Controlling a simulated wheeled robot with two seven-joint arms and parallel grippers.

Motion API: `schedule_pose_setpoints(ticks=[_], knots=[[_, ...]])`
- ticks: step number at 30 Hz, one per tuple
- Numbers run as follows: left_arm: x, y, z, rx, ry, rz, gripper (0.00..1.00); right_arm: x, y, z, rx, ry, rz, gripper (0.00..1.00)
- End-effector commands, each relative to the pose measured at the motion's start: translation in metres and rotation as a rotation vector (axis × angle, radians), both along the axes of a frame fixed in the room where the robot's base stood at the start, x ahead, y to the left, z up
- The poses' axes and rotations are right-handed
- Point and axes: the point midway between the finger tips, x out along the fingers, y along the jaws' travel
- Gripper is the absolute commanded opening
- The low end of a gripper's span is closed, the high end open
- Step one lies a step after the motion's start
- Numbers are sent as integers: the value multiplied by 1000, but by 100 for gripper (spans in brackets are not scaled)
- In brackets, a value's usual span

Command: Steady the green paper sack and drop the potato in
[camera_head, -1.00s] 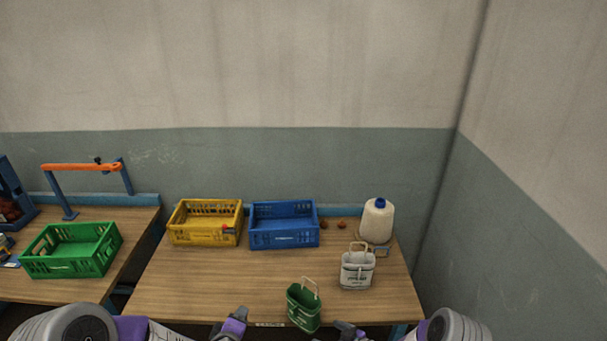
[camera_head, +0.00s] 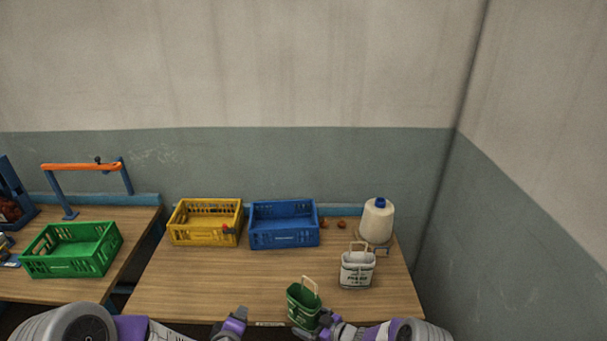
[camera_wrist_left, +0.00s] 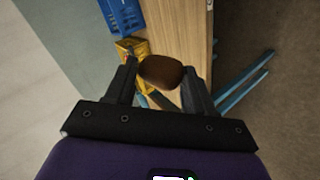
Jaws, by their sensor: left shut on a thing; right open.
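The green paper sack (camera_head: 303,304) stands near the table's front edge in the head view, its pale handle loop (camera_head: 309,285) upright. My right gripper (camera_head: 325,318) is open at the sack's lower right side; whether it touches the sack I cannot tell. My left gripper (camera_head: 238,316) is left of the sack, apart from it, at the front edge. In the left wrist view the left gripper (camera_wrist_left: 160,82) is shut on the brown potato (camera_wrist_left: 161,71), held between its two fingers. The potato is not clear in the head view.
A white sack (camera_head: 357,270) stands behind and right of the green one. Small brown things (camera_head: 342,225) lie between. The table's middle (camera_head: 230,280) is clear.

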Motion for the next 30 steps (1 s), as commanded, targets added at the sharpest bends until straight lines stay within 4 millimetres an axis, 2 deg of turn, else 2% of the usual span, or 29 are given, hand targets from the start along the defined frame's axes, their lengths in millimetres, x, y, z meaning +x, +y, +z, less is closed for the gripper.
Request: schedule_pose_setpoints(ticks=[6,16,17,24,30], knots=[[0,0,0,0,0,0,28,9,13,-5,-1,1,0,100],[0,0,0,0,0,0,28,10,15,-5,1,1,0,100],[0,0,0,0,0,0,28,10,15,-5,1,1,0,98],[0,0,0,0,0,0,28,10,15,-5,1,1,0,62],[0,0,0,0,0,0,28,10,15,-5,1,1,0,60]])
